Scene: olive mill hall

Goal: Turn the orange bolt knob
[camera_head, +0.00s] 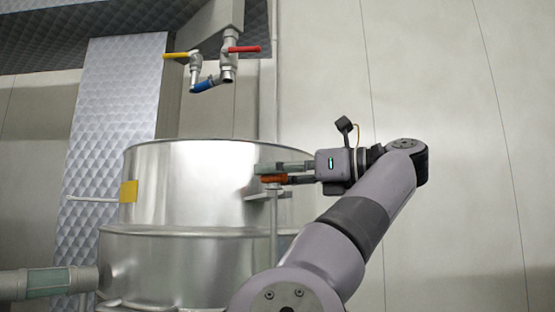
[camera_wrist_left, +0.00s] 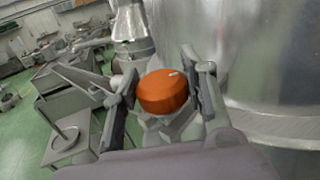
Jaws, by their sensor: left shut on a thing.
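The orange bolt knob (camera_head: 273,180) stands at the right side of the large metal tank, on top of a thin upright rod. In the left wrist view the knob (camera_wrist_left: 163,93) is a round orange cap with a short pale mark on its top. My left gripper (camera_head: 266,174) reaches in from the right of the tank and is shut on the knob. In the left wrist view its two fingers stand on either side of the knob. The knob's underside is largely hidden. My right gripper is not in view.
The shiny metal tank (camera_head: 190,185) fills the space behind and left of the knob. A yellow tag (camera_head: 128,191) is on its left side. Valves with a yellow handle (camera_head: 176,56) and a red handle (camera_head: 244,49) hang above. A pale wall is at right.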

